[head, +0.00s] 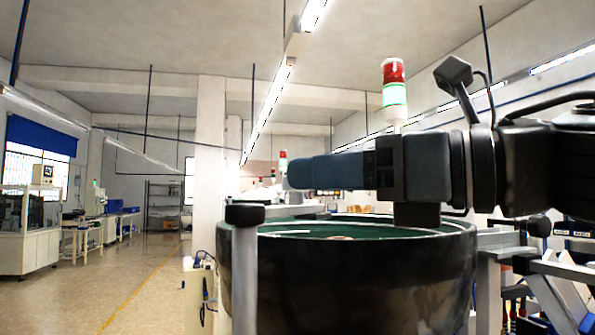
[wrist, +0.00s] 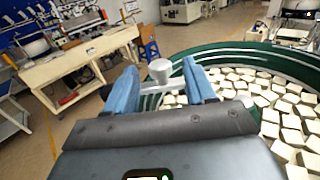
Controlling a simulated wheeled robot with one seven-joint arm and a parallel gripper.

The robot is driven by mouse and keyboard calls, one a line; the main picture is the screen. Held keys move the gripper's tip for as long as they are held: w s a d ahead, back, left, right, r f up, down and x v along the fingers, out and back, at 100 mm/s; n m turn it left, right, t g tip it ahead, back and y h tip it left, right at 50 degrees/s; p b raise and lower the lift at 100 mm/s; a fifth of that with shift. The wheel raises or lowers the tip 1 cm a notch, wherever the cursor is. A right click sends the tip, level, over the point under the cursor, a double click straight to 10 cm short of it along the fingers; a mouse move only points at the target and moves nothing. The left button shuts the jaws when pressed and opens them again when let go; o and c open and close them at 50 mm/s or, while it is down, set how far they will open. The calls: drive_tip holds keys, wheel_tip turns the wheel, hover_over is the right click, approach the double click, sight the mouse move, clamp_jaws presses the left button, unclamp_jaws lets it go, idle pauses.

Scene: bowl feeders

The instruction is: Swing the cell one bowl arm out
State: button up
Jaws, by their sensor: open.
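The bowl (head: 345,285) of the feeder is large and dark outside, with a green inside. In the wrist view its green rim (wrist: 235,57) curves around many pale blocks. A grey post with a dark round knob (head: 245,214) stands at the bowl's near left side. In the wrist view a grey knob (wrist: 160,70) on a pale bar, which looks like the bowl arm, shows between my fingers. My gripper (head: 290,173) is open, level and pointing left above the bowl, with its tips above and right of the post knob. In the wrist view its blue fingers (wrist: 160,66) appear apart and empty.
A red and white signal light (head: 394,92) stands behind my gripper. A pale workbench (wrist: 85,65) is at left in the wrist view. A white-framed machine (head: 28,230) stands far left. The floor (head: 130,275) left of the bowl is clear.

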drive_tip(key=shift+x, duration=2.05)
clamp_jaws()
